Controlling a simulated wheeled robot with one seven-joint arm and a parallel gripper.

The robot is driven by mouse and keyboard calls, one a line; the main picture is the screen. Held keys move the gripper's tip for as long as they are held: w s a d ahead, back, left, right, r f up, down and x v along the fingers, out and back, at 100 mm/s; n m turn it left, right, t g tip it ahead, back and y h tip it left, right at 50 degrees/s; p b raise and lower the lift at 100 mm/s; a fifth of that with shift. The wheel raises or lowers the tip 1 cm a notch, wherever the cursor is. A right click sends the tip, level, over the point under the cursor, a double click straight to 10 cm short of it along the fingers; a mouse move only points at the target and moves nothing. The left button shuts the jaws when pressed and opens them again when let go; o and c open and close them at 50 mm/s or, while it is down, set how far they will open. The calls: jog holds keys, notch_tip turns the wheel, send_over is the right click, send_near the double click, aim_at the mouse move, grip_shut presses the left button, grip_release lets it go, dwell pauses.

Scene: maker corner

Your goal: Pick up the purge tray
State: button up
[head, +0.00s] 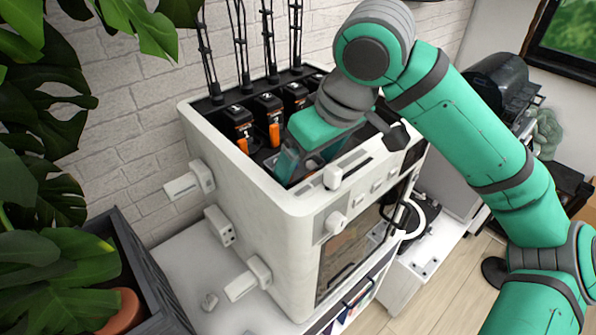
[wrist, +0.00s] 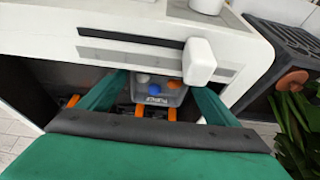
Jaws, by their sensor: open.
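The purge tray (wrist: 152,101) looks like a small grey open bin with white, blue and orange bits inside. It shows in the wrist view, in the recessed top of the white machine (head: 262,193), close to the recess's edge wall. My gripper (wrist: 158,86) is open, with one green finger on each side of the tray. I cannot tell whether either finger touches it. In the head view my gripper (head: 306,166) reaches down into the machine's top.
Numbered black units with orange levers (head: 238,120) and upright black rods line the recess's back. A white knob (head: 333,177) stands on the machine's near edge. White blocks (head: 222,226) stick out from its left side. A leafy plant (head: 45,250) fills the left.

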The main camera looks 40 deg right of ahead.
jog(key=shift+f, duration=0.1)
jog(key=c, duration=0.8)
jog(key=shift+w, duration=0.1)
